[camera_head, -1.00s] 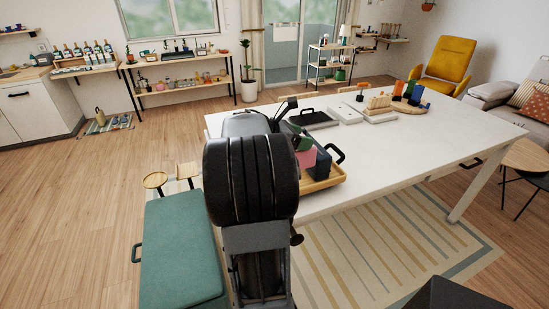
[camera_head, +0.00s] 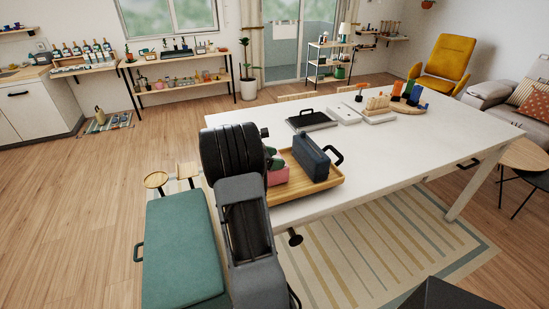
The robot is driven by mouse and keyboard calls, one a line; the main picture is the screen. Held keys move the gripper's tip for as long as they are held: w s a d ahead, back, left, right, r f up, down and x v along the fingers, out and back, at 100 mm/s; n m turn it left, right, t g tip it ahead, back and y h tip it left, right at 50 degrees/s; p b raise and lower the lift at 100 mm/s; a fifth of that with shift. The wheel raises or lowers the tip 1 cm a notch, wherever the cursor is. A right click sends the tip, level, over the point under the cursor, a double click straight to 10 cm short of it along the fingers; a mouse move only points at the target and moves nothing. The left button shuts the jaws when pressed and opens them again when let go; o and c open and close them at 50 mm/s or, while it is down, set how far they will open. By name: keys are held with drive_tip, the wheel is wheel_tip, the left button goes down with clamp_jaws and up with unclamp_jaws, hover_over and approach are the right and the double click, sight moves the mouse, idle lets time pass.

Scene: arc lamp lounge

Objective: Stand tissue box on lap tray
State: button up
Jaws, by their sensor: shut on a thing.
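The lap tray (camera_head: 318,187) is a light wooden tray with a dark handle, lying on the near left part of the white table. A pink box (camera_head: 279,175), which I take to be the tissue box, shows just right of my arm, over the tray's left part. Its left side is hidden. Something green shows above it. My gripper (camera_head: 270,152) is mostly hidden behind my arm, with only a dark part in sight at the pink box. It is shut on the box. I cannot tell whether the box touches the tray.
A dark blue case (camera_head: 311,158) stands on the tray, right of the pink box. A black clipboard-like thing (camera_head: 310,120), white blocks and coloured items lie farther back. The table's (camera_head: 400,153) right front is clear. A green-topped bench (camera_head: 180,245) stands at left.

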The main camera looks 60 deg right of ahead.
drive_tip(key=shift+f, duration=0.1)
drive_tip(key=shift+f, duration=0.15)
drive_tip(key=o, duration=1.4)
drive_tip(key=shift+o, duration=0.2)
drive_tip(key=shift+a+r, duration=0.1)
drive_tip(key=shift+r, duration=0.1)
drive_tip(key=b+v, duration=0.2)
drive_tip(key=v, duration=1)
drive_tip(key=s+a+m+t+y, duration=0.2)
drive_tip(key=a+m+t+y, duration=0.1)
drive_tip(key=a, duration=0.8)
drive_tip(key=s+a+f+m+t+y, duration=0.1)
drive_tip(key=a+m+t+y, duration=0.3)
drive_tip(key=a, duration=0.8)
drive_tip(key=s+a+m+t+y, duration=0.3)
drive_tip(key=s+a+t, duration=0.1)
drive_tip(key=a, duration=0.7)
drive_tip(key=shift+a+f+m+t+y, duration=0.25)
drive_tip(key=shift+m+t+y, duration=0.15)
drive_tip(key=shift+t, duration=0.1)
